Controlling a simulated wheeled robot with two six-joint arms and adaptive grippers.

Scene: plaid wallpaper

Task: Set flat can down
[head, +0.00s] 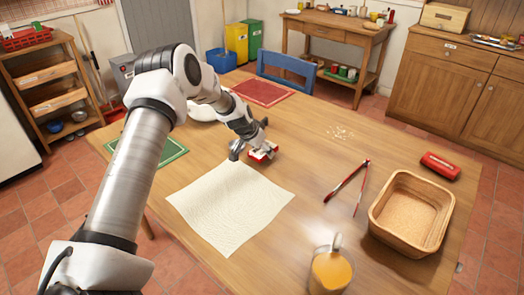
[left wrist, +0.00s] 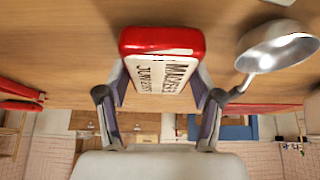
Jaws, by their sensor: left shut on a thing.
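The flat can (head: 263,155) is red with a white label bearing dark letters. It also shows in the left wrist view (left wrist: 165,70), where it lies between the two fingers. My left gripper (head: 256,149) is shut on it; the fingers press its sides in the left wrist view (left wrist: 160,88). The can is over the wooden table (head: 310,165), just beyond the pale cloth's far right edge. I cannot tell whether its underside touches the table. My right gripper is not in view.
A metal ladle (left wrist: 278,48) lies close beside the can. Around it are a pale cloth (head: 230,205), red tongs (head: 347,188), a basket (head: 378,212), a red case (head: 440,166), a jug of orange liquid (head: 330,272) and scattered crumbs (head: 340,132).

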